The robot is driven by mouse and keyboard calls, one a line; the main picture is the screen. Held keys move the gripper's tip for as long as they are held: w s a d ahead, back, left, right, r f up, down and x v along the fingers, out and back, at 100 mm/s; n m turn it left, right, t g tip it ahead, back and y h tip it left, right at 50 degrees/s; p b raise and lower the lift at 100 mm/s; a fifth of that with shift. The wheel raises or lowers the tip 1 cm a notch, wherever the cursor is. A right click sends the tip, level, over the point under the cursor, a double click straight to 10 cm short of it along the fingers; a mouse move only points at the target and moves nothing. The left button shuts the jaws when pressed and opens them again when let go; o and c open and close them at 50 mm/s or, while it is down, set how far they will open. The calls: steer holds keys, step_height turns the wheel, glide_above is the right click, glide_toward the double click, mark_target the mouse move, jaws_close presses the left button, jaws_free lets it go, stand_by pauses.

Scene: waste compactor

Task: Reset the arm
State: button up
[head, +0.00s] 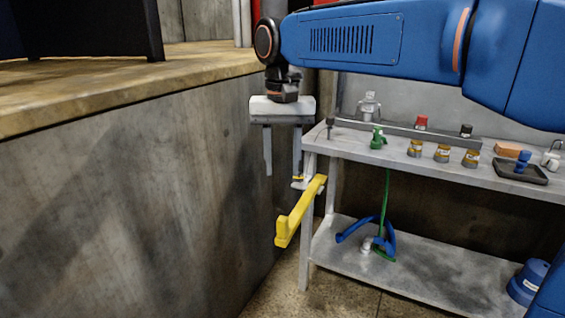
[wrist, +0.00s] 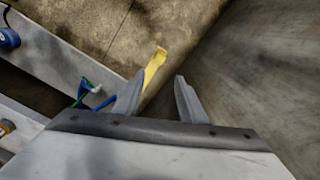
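My gripper (head: 283,150) hangs from my blue arm, fingers pointing down, in front of the concrete wall and left of the metal shelf. Its two fingers are apart with nothing between them. In the wrist view my gripper (wrist: 155,95) also shows spread fingers. A yellow bar-shaped piece (head: 299,212) sticks out near the shelf's left front leg, below the fingers. It also shows in the wrist view (wrist: 154,68), beyond the left finger and apart from the gripper as far as I can tell.
A metal shelf (head: 345,148) at right holds jars, a green bottle and a dark tray (head: 520,173). Blue and green tubing (head: 388,240) lies on its lower level. A concrete wall (head: 130,200) with a wooden ledge (head: 130,80) stands at left.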

steer(key=s+d+f+t, duration=0.1)
steer(key=s+d+f, duration=0.15)
steer(key=d, duration=0.85)
steer(key=s+d+f+t, duration=0.3)
steer(key=s+d+f, duration=1.3)
steer(key=d, duration=0.3)
steer(key=shift+s+f+t, duration=0.15)
steer(key=shift+s+t, duration=0.25)
steer(key=shift+s, duration=0.4)
